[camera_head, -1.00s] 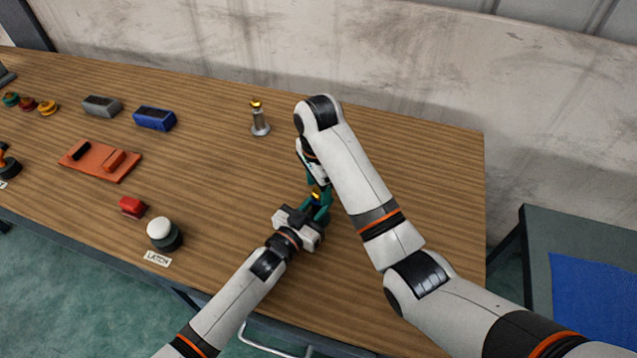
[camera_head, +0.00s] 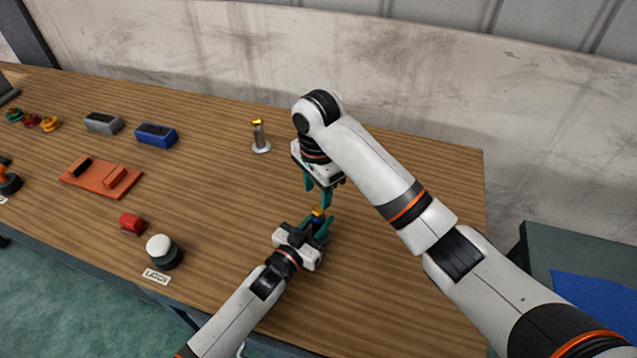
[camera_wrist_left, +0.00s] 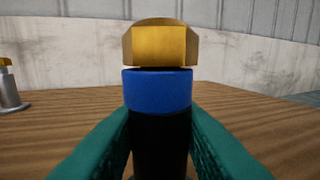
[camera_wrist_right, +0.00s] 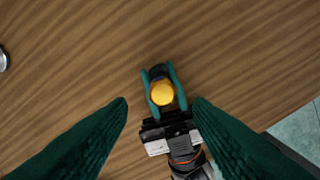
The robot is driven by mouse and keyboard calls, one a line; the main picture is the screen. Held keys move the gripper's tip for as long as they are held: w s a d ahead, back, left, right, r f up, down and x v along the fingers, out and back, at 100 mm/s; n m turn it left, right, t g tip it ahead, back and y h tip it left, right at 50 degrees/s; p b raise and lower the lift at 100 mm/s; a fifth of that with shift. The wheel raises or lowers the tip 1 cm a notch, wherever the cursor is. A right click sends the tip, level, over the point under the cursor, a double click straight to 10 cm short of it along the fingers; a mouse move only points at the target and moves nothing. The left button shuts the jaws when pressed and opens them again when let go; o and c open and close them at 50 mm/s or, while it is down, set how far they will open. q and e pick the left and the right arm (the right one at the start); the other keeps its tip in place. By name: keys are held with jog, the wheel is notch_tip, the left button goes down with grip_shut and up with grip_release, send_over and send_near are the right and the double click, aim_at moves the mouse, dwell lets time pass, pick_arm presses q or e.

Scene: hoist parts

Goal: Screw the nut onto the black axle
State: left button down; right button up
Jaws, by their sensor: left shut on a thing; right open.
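My left gripper (camera_head: 319,224) is shut on the black axle (camera_wrist_left: 160,150) and holds it upright. A blue band (camera_wrist_left: 157,92) circles the axle above the fingers. The golden nut (camera_wrist_left: 160,45) sits on top of the axle, above the blue band, with a thin dark gap between them. The nut also shows in the head view (camera_head: 318,211) and from above in the right wrist view (camera_wrist_right: 162,93). My right gripper (camera_head: 317,190) is open and empty above the nut, apart from it. How far the nut is threaded cannot be seen.
A grey post with a golden top (camera_head: 259,137) stands on the wooden table behind. To the left are a blue block (camera_head: 156,135), a grey block (camera_head: 103,123), an orange plate (camera_head: 88,183), a red part (camera_head: 132,223) and a white-topped button (camera_head: 163,251). The table's right side is clear.

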jog(key=n, duration=0.4)
jog(key=shift+w+a+r+n, duration=0.15)
jog(key=shift+r+n, duration=0.15)
jog(key=shift+r, duration=0.1)
jog(key=n, duration=0.5)
jog(key=shift+a+r, duration=0.15)
jog(key=shift+r, duration=0.15)
jog(key=n, duration=0.5)
jog(key=shift+a+r+n, duration=0.1)
jog(key=shift+r+n, duration=0.15)
jog(key=shift+n, duration=0.05)
jog(key=n, duration=0.5)
jog(key=shift+r, duration=0.2)
jog(key=n, duration=0.5)
jog(key=shift+r, duration=0.15)
jog(key=n, duration=0.5)
jog(key=shift+r, duration=0.1)
jog(key=n, duration=0.4)
jog(key=shift+d, duration=0.35)
jog(key=n, duration=0.4)
jog(key=shift+s+d, duration=0.2)
